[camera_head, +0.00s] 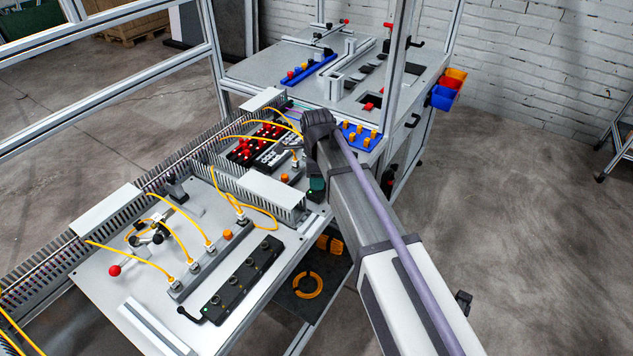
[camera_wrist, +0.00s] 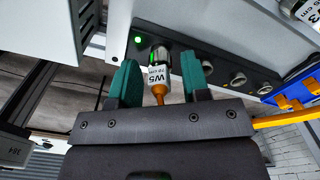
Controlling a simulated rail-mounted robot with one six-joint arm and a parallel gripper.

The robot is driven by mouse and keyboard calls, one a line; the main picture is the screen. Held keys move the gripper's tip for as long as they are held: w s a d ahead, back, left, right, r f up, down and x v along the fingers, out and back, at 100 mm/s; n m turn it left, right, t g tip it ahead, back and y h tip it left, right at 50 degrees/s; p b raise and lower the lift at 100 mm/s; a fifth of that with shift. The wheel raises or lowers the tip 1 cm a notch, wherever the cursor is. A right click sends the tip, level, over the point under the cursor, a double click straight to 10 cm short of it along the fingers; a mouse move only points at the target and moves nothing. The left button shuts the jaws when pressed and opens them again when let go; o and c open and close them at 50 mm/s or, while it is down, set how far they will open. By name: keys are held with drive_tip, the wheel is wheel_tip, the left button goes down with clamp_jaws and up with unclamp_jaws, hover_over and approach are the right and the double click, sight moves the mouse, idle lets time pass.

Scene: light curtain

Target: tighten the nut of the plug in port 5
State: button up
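The plug (camera_wrist: 159,74), labelled W5, stands in a port at the left end of a dark port block (camera_wrist: 215,65) in the wrist view. It has a metal nut at the block and an orange boot toward me. My gripper (camera_wrist: 159,62) has green fingers, one on each side of the plug, with a visible gap on both sides. In the head view my gripper (camera_head: 317,186) is at the front right of the far bench section. My arm hides the port block there, and I cannot make out the W5 plug. Port numbers are not readable.
A green light (camera_wrist: 138,40) glows beside the plug. Several empty ports run to the right. Another plug labelled W3 (camera_wrist: 303,9) is at the upper right. A blue rack (camera_head: 358,136) with yellow pegs, red-knobbed parts (camera_head: 258,145) and a grey cable duct (camera_head: 262,192) surround my gripper.

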drive_tip(key=c, duration=0.6)
drive_tip(key=m, duration=0.6)
drive_tip(key=shift+f, duration=0.15)
drive_tip(key=m, duration=0.6)
drive_tip(key=o, duration=0.7)
